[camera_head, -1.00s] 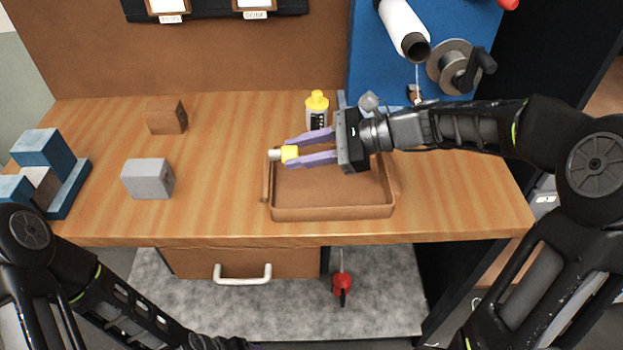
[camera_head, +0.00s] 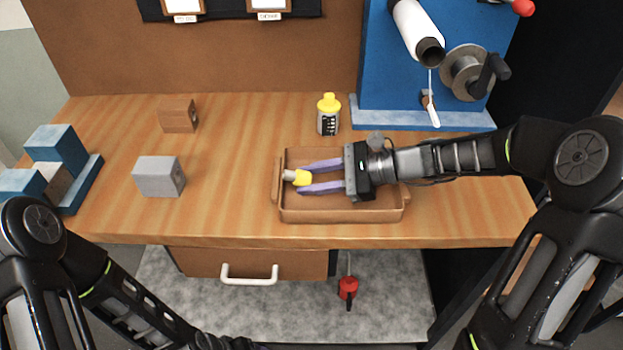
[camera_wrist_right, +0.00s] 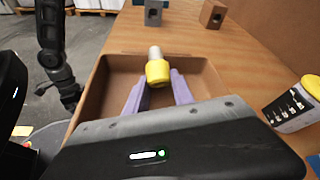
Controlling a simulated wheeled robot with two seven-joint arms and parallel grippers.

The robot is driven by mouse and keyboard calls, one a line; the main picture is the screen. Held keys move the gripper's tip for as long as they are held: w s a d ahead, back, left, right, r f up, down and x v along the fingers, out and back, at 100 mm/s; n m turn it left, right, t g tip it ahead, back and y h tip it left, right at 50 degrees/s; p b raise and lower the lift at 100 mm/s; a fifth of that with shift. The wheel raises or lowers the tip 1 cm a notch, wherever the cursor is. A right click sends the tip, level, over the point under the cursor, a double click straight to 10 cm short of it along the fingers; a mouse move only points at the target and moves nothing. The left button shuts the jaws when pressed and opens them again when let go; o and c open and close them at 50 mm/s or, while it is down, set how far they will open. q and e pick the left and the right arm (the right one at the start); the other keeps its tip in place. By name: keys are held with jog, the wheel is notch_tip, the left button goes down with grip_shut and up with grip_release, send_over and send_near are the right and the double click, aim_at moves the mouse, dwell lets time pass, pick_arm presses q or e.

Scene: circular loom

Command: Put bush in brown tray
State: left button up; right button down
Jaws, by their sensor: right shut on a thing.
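The bush (camera_head: 303,178) is a small piece with a yellow collar and a pale metal end. My right gripper (camera_head: 302,178) is shut on it, with the purple fingers on either side of the yellow part. It is held level, over the inside of the brown tray (camera_head: 345,216), near its left wall. The right wrist view also shows the bush (camera_wrist_right: 157,72) between the fingers, over the tray (camera_wrist_right: 92,92). I cannot tell whether it touches the tray floor. Only a sliver of my left gripper (camera_head: 240,343) shows at the bottom edge, and its fingers are mostly cut off.
A yellow-capped bottle (camera_head: 328,116) stands behind the tray. A grey block (camera_head: 157,177), a brown block (camera_head: 178,115) and a blue stepped fixture (camera_head: 58,152) stand to the left. The blue loom machine (camera_head: 385,80) is at the back right.

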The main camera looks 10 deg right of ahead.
jog(key=c, duration=1.4)
grip_release()
jog(key=shift+s+f, duration=0.2)
jog(key=shift+f, duration=0.15)
jog(key=shift+o, duration=0.2)
jog(key=shift+d, duration=0.1)
jog(key=v, duration=0.8)
jog(key=b+v, duration=0.1)
jog(key=v, duration=0.3)
jog(key=shift+w+r, duration=0.15)
jog(key=shift+r, duration=0.1)
